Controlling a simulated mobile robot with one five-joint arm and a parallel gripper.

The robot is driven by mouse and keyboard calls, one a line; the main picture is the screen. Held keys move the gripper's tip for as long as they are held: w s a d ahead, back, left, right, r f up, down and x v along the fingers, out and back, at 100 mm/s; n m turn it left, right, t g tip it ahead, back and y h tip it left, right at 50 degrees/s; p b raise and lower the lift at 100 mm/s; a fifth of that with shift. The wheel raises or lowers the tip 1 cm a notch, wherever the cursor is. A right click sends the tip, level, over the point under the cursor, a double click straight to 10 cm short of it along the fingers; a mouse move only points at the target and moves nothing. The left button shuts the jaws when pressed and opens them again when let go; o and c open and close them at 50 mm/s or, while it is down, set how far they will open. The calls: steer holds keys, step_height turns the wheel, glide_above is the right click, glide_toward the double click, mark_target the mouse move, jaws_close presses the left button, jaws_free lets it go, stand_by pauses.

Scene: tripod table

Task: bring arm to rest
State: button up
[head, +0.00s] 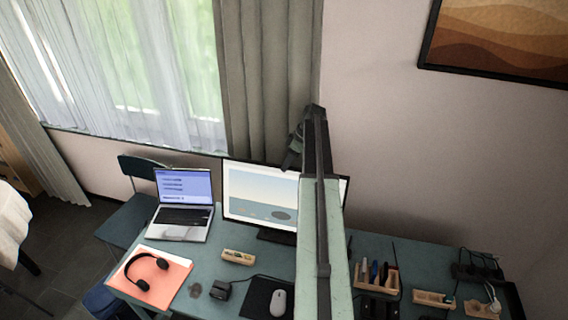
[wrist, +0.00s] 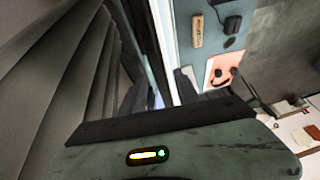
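My arm rises through the middle of the head view, in front of the desk and monitor. My gripper (head: 293,148) is a small dark shape at the arm's upper end, in front of the curtain's lower edge and above the monitor. Its fingers are too small to make out there. In the wrist view, my own greenish housing with a lit indicator fills the bottom, and dark parts stand beyond it. I cannot tell how far apart the fingers are. No held object can be made out.
The blue-green desk (head: 222,270) carries a laptop (head: 183,206), a monitor (head: 261,197), headphones (head: 140,270) on an orange mat, a mouse (head: 278,302) and wooden organizers (head: 377,279). A grey curtain (head: 257,80) hangs behind; it fills the wrist view's left. A chair (head: 128,222) stands left.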

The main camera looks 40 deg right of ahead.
steer(key=p+v, duration=0.2)
steer(key=v, duration=0.1)
steer(key=shift+r, duration=0.4)
steer(key=shift+f, duration=0.15)
steer(key=w+a+f+m+g, duration=0.1)
steer(key=w+a, duration=0.1)
steer(key=a, duration=1)
steer(key=w+a+m+g, duration=0.1)
steer(key=w+a, duration=0.1)
steer(key=a, duration=1)
steer(key=s+a+m+h, duration=0.2)
steer(key=s+a, duration=0.2)
steer(key=a, duration=1)
steer(key=s+a+m+h, duration=0.15)
steer(key=s+a, duration=0.25)
steer(key=a, duration=0.9)
step_height(320, 180, down, 22)
steer(key=s+g+b, duration=0.1)
steer(key=b, duration=2)
steer(key=shift+s, duration=0.2)
